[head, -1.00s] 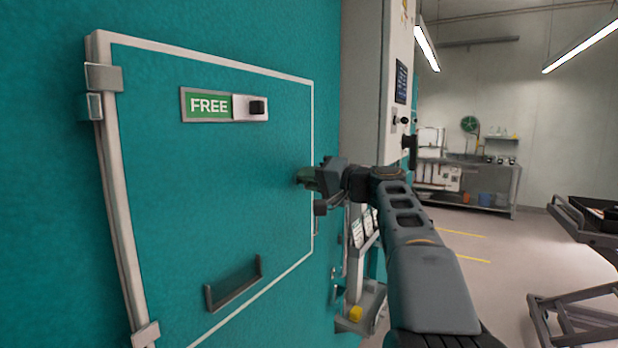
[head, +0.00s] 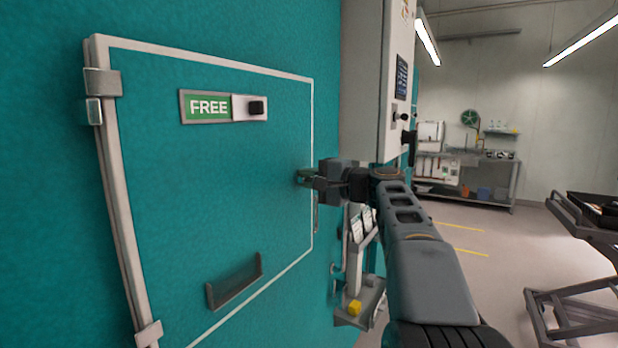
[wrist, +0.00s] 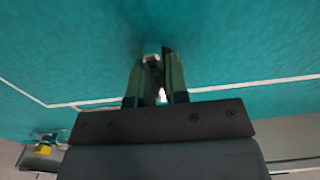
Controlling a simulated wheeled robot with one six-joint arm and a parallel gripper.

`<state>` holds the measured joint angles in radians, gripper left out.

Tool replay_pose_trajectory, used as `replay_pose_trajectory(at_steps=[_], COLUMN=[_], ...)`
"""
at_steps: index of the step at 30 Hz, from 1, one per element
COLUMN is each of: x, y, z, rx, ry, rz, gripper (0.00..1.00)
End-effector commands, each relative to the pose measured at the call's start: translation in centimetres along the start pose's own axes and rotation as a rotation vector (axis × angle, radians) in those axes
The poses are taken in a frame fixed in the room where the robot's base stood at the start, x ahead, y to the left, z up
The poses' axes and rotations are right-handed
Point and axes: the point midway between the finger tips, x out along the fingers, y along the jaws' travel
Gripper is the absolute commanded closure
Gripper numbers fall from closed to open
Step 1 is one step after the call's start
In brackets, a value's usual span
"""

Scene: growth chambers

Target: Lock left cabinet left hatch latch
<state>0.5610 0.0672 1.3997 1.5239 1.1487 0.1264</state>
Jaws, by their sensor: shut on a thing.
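The teal hatch (head: 170,190) is closed in its white-edged frame, on the left of the head view. My gripper (head: 306,178) is at the right edge of the hatch, about mid-height. In the wrist view, my gripper (wrist: 153,58) is shut on the small latch (wrist: 151,58), which shows as a pale bit between the fingertips. Most of the latch is hidden by the fingers, so I cannot tell its angle. A slider plate (head: 222,106) at the top of the hatch reads FREE on green.
A bracket-like handle (head: 234,284) is low on the hatch, and hinges (head: 102,82) are on its left side. A white cabinet (head: 372,90) stands just beyond my arm. A dark cart (head: 585,310) is at the far right. Open floor lies between.

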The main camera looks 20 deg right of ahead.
Motion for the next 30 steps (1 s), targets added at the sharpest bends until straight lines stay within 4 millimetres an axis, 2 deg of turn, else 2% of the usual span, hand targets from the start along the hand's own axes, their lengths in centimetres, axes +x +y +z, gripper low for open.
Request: replay_pose_trajectory(at_steps=[10,11,18,26,30], x=[0.0,0.0,0.0,-0.1,-1.2], y=[0.0,0.0,0.0,0.0,0.1], z=[0.0,0.0,0.0,0.0,-0.1], rx=[0.006,0.006,0.004,0.003,0.002], ry=[0.000,0.000,0.000,0.000,0.002], rz=[0.000,0.000,0.000,0.000,-0.001], gripper=[1.00,0.83,0.60,0.60,0.60])
